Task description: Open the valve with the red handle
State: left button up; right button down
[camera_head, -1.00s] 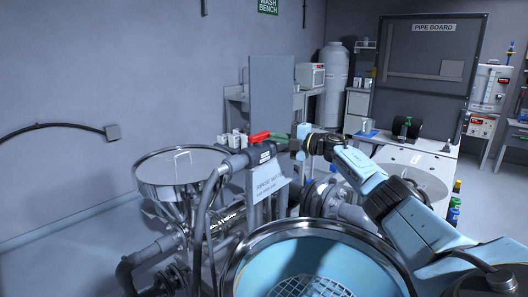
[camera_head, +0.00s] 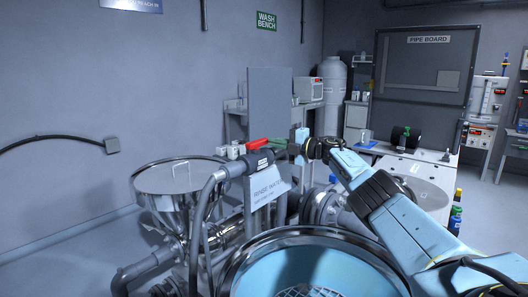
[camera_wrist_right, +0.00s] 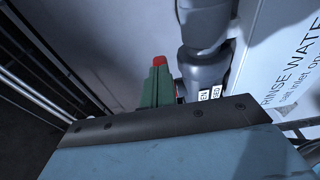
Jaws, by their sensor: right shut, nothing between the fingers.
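The red handle (camera_head: 257,142) lies roughly level on top of the grey rinse water valve (camera_head: 259,158), left of centre in the head view. My right gripper (camera_head: 274,142) has green fingertips that are shut with nothing between them. The fingertips are at the right end of the handle; I cannot tell whether they touch it. In the wrist view the shut green fingers (camera_wrist_right: 157,87) point at a small red part of the handle (camera_wrist_right: 159,61). The grey valve pipe (camera_wrist_right: 205,65) stands right of them, with small white labels on it. My left gripper is not in view.
A white rinse water sign (camera_head: 266,184) hangs just below the valve. A steel funnel (camera_head: 178,178) stands to the left, and a large round vessel (camera_head: 250,262) is close in front. A tall grey panel (camera_head: 269,95) stands behind.

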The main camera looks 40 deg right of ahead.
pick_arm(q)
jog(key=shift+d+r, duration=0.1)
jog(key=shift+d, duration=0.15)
pick_arm(e)
jog(key=shift+w+a+r, duration=0.15)
jog(key=shift+r, duration=0.2)
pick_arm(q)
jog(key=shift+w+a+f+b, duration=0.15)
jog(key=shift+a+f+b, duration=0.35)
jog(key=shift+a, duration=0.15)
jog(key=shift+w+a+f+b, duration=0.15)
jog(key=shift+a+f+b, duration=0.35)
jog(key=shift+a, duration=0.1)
pick_arm(e)
jog(key=v, duration=1.3)
jog(key=shift+s+d+f, duration=0.25)
jog(key=shift+s+f, duration=0.05)
jog(key=shift+f, duration=0.05)
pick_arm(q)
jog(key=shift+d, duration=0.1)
